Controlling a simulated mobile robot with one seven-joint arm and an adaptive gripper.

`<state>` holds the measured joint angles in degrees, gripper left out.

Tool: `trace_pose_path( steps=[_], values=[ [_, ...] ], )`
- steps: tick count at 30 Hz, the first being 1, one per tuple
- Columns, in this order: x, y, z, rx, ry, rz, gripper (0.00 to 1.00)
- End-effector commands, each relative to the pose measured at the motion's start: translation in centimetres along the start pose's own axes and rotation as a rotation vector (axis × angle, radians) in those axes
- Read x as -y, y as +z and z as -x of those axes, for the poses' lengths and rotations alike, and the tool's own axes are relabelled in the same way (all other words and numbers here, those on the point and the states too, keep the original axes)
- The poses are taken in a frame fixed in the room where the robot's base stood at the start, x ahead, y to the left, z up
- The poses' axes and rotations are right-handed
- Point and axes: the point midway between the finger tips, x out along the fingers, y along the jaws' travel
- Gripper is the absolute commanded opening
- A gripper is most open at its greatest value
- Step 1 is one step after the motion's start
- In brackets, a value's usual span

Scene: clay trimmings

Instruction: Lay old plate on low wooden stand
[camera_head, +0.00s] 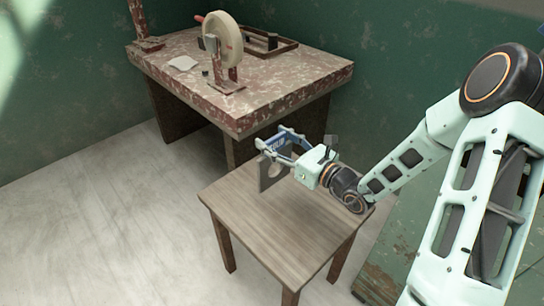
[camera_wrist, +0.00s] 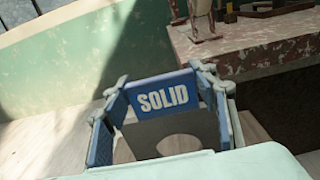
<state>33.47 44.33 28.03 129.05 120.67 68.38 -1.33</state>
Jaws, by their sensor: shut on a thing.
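The old plate is a thin grey sheet with a blue band marked SOLID along its top and a rounded opening below. In the head view the plate (camera_head: 267,174) stands upright over the far edge of the low wooden stand (camera_head: 290,235). I cannot tell whether its lower edge touches the top. My gripper (camera_head: 279,146) is shut on the plate near its top. In the wrist view the plate (camera_wrist: 145,130) spans between the blue-padded fingers of my gripper (camera_wrist: 158,88). The rest of the stand's top is bare.
A larger worn red-and-white table (camera_head: 170,50) stands behind the stand. The floor at left is clear.

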Motion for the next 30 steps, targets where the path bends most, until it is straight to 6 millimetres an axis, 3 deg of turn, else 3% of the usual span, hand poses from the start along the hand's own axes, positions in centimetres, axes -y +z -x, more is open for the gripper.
trace_pose_path(
  steps=[7,14,27,28,30],
  values=[
    [0.0,-1.3,-1.2,0.004,0.0,0.001,0.0],
    [0.1,-4.5,-1.5,0.004,-0.001,0.0,0.0],
    [0.1,-5.0,-1.4,0.003,0.0,0.002,0.0],
    [0.1,-5.0,-1.4,0.0,-0.001,0.001,0.56],
    [0.1,-5.0,-1.4,0.0,-0.001,0.001,0.63]
  ],
)
